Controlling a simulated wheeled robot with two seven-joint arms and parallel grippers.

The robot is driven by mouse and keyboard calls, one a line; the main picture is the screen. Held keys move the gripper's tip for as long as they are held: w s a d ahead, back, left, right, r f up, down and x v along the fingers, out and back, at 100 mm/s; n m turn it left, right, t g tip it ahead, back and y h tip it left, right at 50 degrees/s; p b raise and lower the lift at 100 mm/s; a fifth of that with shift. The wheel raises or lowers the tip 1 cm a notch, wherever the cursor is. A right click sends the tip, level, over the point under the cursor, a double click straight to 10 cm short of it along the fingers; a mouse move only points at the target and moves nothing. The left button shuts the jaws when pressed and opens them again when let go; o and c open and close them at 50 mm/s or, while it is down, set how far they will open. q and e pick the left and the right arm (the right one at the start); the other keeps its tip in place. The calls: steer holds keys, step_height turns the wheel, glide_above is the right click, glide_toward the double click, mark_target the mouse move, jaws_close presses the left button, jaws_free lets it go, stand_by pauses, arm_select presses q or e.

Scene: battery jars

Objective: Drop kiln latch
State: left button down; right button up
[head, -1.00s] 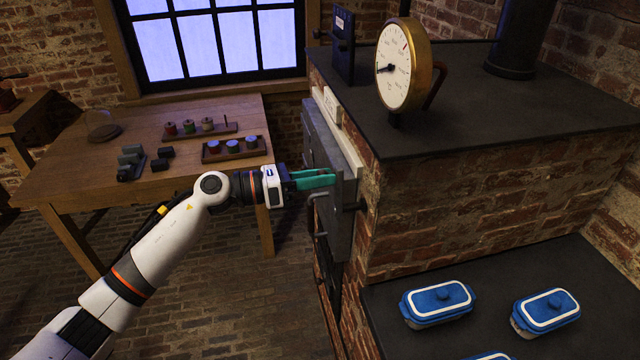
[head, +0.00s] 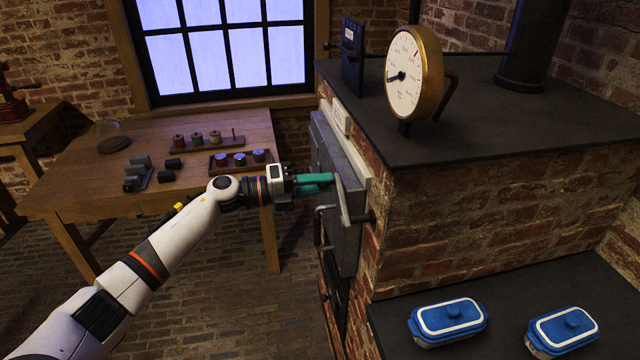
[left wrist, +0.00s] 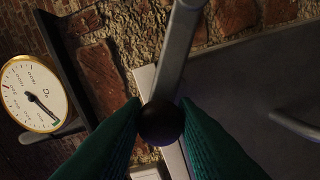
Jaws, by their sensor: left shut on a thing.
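The kiln's grey metal door (head: 325,160) is in the front of the brick kiln in the head view and looks closed. The latch (head: 345,203) is a grey bar near the door's right edge, standing roughly upright. In the left wrist view its bar (left wrist: 177,50) ends in a dark round knob (left wrist: 162,123). My left gripper (head: 328,181) has green fingers, which are shut on this knob; they also show in the left wrist view (left wrist: 163,128). The fingers hide the knob in the head view. My right gripper is not in view.
A round gauge (head: 404,75) stands on the dark kiln top. Blue lidded dishes (head: 448,318) sit on the low shelf at right. A wooden table (head: 90,185) with spools and small jars stands behind my left arm. A bent door handle (head: 321,228) sticks out below the gripper.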

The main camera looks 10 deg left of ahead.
arm_select(q)
steer(key=f+n, duration=0.1)
steer(key=w+f+n, duration=0.1)
steer(key=n, duration=0.1)
steer(key=shift+a, duration=0.2)
steer(key=shift+w+f+n, duration=0.1)
steer(key=shift+f+n, duration=1.25)
steer(key=shift+n, duration=0.45)
steer(key=shift+f, duration=0.1)
steer(key=c, duration=1.1)
jaws_free()
steer(key=shift+a, duration=0.1)
steer(key=shift+c, duration=0.2)
steer(key=shift+a+b, duration=0.1)
steer(key=shift+b, duration=0.2)
steer(key=b+v, duration=0.4)
steer(key=v, duration=0.7)
steer(key=shift+s+a+b, duration=0.2)
steer(key=shift+a+b, duration=0.1)
steer(key=shift+a, duration=0.05)
